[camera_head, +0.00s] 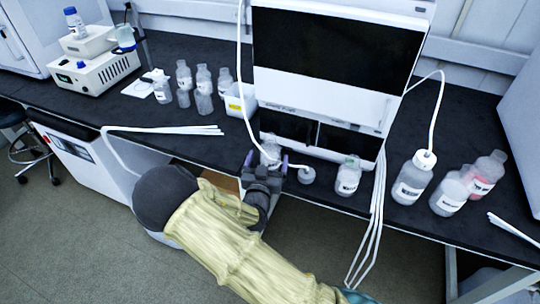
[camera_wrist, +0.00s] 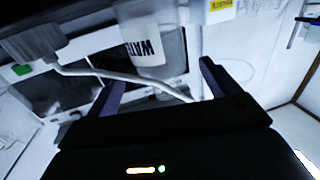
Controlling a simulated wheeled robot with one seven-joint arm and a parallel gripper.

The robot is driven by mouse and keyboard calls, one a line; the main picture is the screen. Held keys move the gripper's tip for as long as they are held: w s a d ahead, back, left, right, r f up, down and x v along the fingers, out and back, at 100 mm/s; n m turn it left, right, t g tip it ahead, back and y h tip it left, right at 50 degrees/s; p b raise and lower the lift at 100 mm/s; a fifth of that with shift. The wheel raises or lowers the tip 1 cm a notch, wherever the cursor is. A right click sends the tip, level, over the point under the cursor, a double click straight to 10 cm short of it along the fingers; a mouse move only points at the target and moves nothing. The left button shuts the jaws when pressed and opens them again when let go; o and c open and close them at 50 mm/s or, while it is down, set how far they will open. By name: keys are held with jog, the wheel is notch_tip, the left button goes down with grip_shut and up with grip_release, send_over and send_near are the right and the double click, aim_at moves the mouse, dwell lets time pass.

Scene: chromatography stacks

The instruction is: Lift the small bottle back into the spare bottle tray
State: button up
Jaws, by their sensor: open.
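A small clear bottle (camera_head: 270,147) stands on the black bench in front of the white instrument, in line with my gripper (camera_head: 267,160). My gripper is open, with one purple finger on each side of the bottle's line. In the wrist view, a bottle with a "WATE…" label (camera_wrist: 150,48) shows ahead of the gap between the fingers (camera_wrist: 158,85). I cannot tell whether either finger touches it. A small white tray with a yellow label (camera_head: 240,101) sits left of the instrument; it could be the spare bottle tray, but I cannot tell for sure.
The tall white instrument (camera_head: 335,70) stands just behind the bottle. A white tube (camera_head: 248,110) hangs down toward it. Several bottles (camera_head: 204,82) stand left of the tray.

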aim_at(270, 150)
jog(key=w, duration=0.4)
jog(key=shift+w+d+f, duration=0.1)
jog(key=shift+w+d, duration=0.1)
jog(key=shift+d, duration=0.1)
jog(key=c, duration=1.3)
